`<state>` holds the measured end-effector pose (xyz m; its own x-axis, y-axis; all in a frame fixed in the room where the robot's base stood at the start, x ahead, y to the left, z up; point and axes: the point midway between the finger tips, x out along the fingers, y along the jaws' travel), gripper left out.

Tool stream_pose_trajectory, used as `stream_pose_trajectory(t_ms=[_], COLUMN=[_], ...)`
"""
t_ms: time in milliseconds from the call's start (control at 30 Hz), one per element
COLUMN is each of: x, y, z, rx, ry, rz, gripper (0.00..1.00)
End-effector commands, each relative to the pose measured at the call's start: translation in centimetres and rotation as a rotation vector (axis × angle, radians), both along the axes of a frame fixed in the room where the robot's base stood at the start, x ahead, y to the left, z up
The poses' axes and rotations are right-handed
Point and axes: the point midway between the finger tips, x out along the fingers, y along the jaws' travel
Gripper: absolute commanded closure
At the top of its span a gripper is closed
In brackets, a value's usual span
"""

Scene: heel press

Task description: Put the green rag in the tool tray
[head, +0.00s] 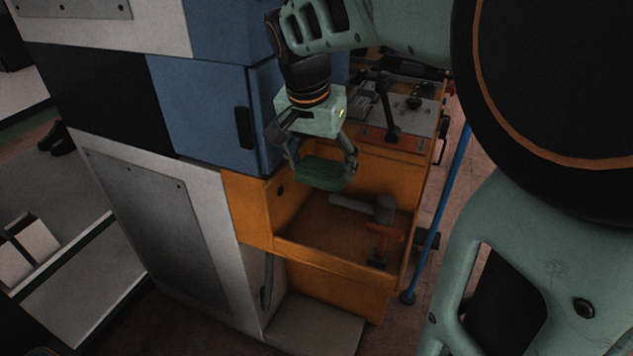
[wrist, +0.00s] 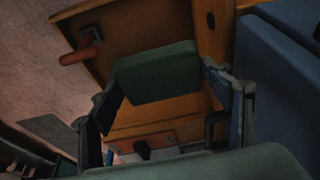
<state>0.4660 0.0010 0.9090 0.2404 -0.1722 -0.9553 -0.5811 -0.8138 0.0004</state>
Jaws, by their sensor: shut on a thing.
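The green rag (head: 326,173) is a folded dark green pad. My gripper (head: 322,168) is shut on it, with a finger at each side, and holds it above the tool tray. The wrist view also shows the rag (wrist: 158,73) between the two fingers (wrist: 160,90). The tool tray (head: 325,262) is an orange open-topped box below the rag.
A blue cabinet (head: 205,118) stands close to the left of my gripper. A control panel (head: 395,110) with levers lies behind the tray. A blue pole (head: 440,210) stands to the tray's right. My own arm fills the right of the head view.

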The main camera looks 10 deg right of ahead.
Motion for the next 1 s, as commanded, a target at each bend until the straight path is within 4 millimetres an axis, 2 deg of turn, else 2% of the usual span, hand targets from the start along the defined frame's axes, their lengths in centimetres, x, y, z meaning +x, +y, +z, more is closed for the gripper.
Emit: stream_pose_trajectory(t_ms=[167, 400, 500, 767, 1000], x=[-0.3, -0.2, -0.2, -0.2, -0.2], y=[-0.1, -0.1, -0.1, -0.1, 0.0], z=[-2.0, -8.5, -10.4, -12.7, -17.0], rx=[-0.001, -0.001, 0.0, -0.001, -0.001], ry=[0.003, 0.005, 0.004, 0.002, 0.003], rz=[-0.01, -0.008, -0.009, -0.007, -0.008], gripper=[0.52, 0.52, 0.52, 0.52, 0.52])
